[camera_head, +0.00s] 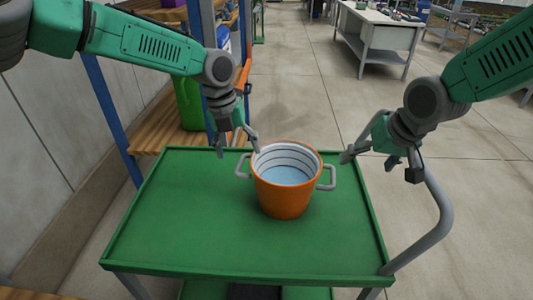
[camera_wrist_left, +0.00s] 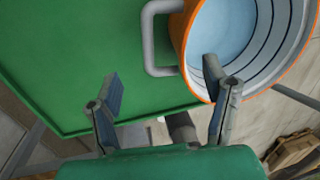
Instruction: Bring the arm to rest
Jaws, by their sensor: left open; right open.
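My left gripper (camera_head: 236,144) is open above the far edge of the green cart top, just left of and behind an orange pot. In the left wrist view its two fingers (camera_wrist_left: 162,80) are spread with nothing between them. One fingertip overlaps the pot's rim there; I cannot tell whether it touches. My right gripper (camera_head: 368,156) is open and empty by the cart's right edge, near the grey handle. The orange pot (camera_head: 284,199) stands upright, with a pale blue content inside and a grey handle on each side; it also shows in the left wrist view (camera_wrist_left: 181,38).
The green cart top (camera_head: 180,225) has a low rim and is clear left of and in front of the pot. A grey push rail (camera_head: 440,215) bends around its right side. A shelf with wooden boards (camera_head: 165,135) and blue posts stands behind left. A white workbench (camera_head: 380,32) is far back.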

